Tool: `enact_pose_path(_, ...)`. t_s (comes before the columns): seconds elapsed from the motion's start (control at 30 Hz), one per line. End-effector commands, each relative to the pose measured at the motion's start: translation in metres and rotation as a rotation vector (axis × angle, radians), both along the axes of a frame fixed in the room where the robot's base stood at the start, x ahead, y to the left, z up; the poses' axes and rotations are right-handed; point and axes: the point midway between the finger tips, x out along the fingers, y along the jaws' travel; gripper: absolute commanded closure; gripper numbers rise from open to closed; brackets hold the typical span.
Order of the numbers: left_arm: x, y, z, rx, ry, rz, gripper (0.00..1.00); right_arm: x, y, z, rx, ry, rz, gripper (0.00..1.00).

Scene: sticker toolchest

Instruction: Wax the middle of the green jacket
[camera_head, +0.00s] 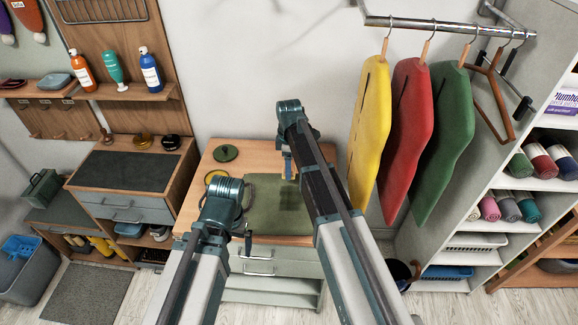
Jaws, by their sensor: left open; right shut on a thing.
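A green cloth piece, which looks like the green jacket (267,216), lies flat on a small wooden-topped cabinet. A darker patch, shadow or wax, shows on it below my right gripper. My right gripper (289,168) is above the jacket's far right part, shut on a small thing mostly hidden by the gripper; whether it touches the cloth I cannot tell. My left gripper (247,240) is open and empty near the jacket's front left, its fingers barely visible. An open round tin with a yellowish inside (215,177) stands left of the jacket, and a round green lid (225,153) lies behind the tin.
Yellow (369,125), red (408,120) and another green (446,130) garment hang from a rail (450,27) at right, beside an empty wooden hanger (497,95). White shelves (480,258) stand at right. A dark-topped cabinet (125,171) stands left. Bottles line a wall shelf (130,92).

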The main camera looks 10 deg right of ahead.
Motion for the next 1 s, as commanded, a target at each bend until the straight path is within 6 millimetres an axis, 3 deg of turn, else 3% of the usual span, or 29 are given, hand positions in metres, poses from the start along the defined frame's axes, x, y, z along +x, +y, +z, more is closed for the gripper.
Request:
enact_pose_path(0.23,0.0,0.0,0.004,0.0,0.0,0.0,0.01,0.0,0.0,0.004,0.0,0.0,0.0,0.75)
enact_pose_path(0.57,0.0,0.0,0.031,0.0,0.0,0.0,0.01,0.0,0.0,0.031,0.0,0.0,0.0,0.75)
enact_pose_path(1.0,0.0,0.0,0.029,0.0,0.0,0.0,0.01,0.0,0.0,0.029,0.0,0.0,0.0,0.75)
